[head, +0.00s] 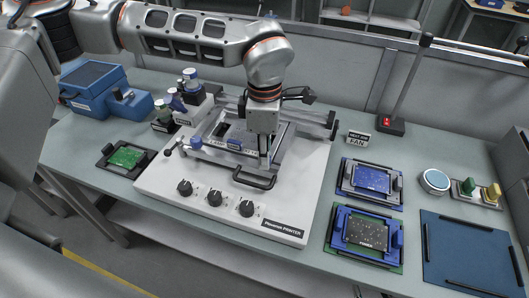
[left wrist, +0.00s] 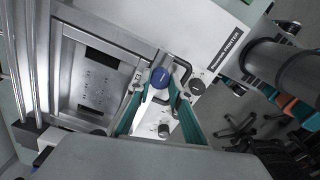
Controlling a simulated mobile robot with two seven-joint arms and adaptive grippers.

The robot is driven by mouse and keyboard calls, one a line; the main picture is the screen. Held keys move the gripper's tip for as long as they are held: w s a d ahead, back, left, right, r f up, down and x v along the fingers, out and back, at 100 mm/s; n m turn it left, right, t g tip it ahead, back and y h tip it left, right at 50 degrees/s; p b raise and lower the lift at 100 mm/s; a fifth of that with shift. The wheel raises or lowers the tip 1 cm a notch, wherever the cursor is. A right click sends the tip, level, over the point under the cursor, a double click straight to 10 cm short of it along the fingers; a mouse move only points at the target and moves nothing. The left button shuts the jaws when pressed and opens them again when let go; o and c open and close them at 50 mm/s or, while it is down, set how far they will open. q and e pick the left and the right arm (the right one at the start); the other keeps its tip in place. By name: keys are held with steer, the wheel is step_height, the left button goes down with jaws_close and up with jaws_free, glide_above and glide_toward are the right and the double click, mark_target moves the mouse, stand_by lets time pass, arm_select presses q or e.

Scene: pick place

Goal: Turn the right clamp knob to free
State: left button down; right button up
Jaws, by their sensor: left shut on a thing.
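The stencil printer (head: 165,185) stands in the middle of the bench with its metal frame (head: 225,158) lying over the top. The right clamp knob (left wrist: 161,77) is round and blue, at the frame's front edge in the left wrist view. My left gripper (head: 265,160) reaches down onto the right front corner of the frame and hides that knob in the head view. In the left wrist view its teal fingers (left wrist: 160,88) are shut on the knob, one on each side. The left clamp knob (head: 196,142) is blue and stands free at the frame's left front. My right gripper is not in view.
A black handle (head: 254,182) is just in front of the gripper, and several black dials (head: 215,197) line the printer's front. Bottles (head: 190,78) and a green board (head: 127,156) stand left. Boards in blue trays (head: 343,183) and a blue mat (head: 455,258) lie right.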

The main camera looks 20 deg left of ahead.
arm_select(q)
steer(key=c, duration=1.8)
jaws_free()
steer(key=shift+r, duration=0.1)
step_height(320, 180, up, 12)
